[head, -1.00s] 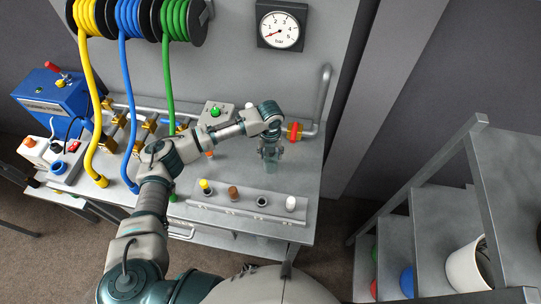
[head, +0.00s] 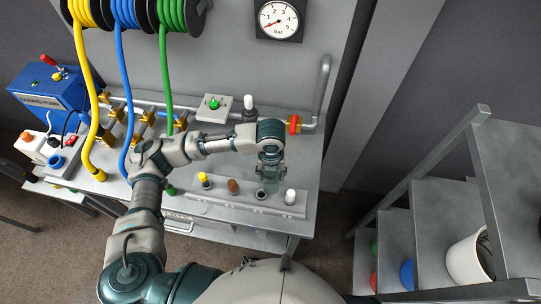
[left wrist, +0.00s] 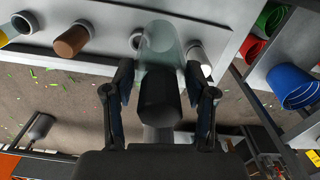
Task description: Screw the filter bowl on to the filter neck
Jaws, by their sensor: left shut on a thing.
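My left gripper (head: 270,170) is shut on a clear, glassy filter bowl (left wrist: 160,42), which shows between its fingers in the left wrist view. In the head view the bowl (head: 269,184) hangs below the gripper, just above or behind the dark ring (head: 262,195) in the grey rack; I cannot tell whether they touch. My right gripper is not in view.
The rack (head: 222,205) also holds a yellow-topped piece (head: 203,180), a brown one (head: 233,186) and a white one (head: 290,196). A pipe with a red-handled valve (head: 294,124) runs along the back. Steps with tubs stand at the right.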

